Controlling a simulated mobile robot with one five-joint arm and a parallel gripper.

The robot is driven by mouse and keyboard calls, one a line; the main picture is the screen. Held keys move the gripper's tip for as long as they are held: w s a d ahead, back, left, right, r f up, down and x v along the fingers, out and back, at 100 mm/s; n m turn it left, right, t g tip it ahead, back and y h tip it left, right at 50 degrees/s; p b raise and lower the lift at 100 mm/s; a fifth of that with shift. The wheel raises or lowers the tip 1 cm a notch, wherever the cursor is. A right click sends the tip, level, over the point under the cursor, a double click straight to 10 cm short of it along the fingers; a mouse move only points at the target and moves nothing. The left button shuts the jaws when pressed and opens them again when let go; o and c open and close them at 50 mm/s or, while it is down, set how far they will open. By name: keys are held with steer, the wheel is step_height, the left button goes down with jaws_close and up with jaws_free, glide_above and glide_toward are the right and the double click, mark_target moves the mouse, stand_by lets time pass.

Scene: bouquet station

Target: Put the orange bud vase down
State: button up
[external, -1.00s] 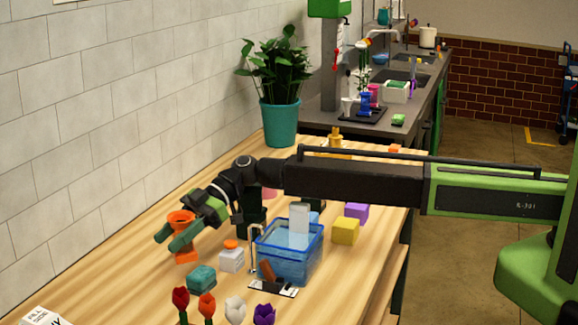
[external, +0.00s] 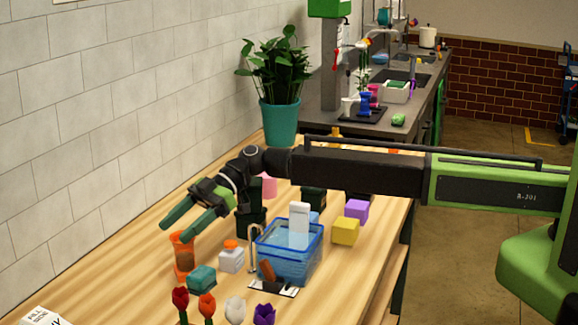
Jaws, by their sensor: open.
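The orange bud vase (external: 182,256) stands upright on the wooden table, at the left of the group of objects. My gripper (external: 190,222) is open, with its two green fingers spread. In this view the fingers are above the vase, and the nearer fingertip appears close to its rim. I cannot tell whether it touches. The vase's base rests on the tabletop.
A blue clear bin (external: 290,262) is to the right. Several flowers line the front. Bare table (external: 110,275) lies left.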

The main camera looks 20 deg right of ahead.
step_height(320, 180, up, 8)
steer(key=d+p, duration=0.2)
steer(key=p, duration=0.5)
steer(key=shift+w, duration=0.45)
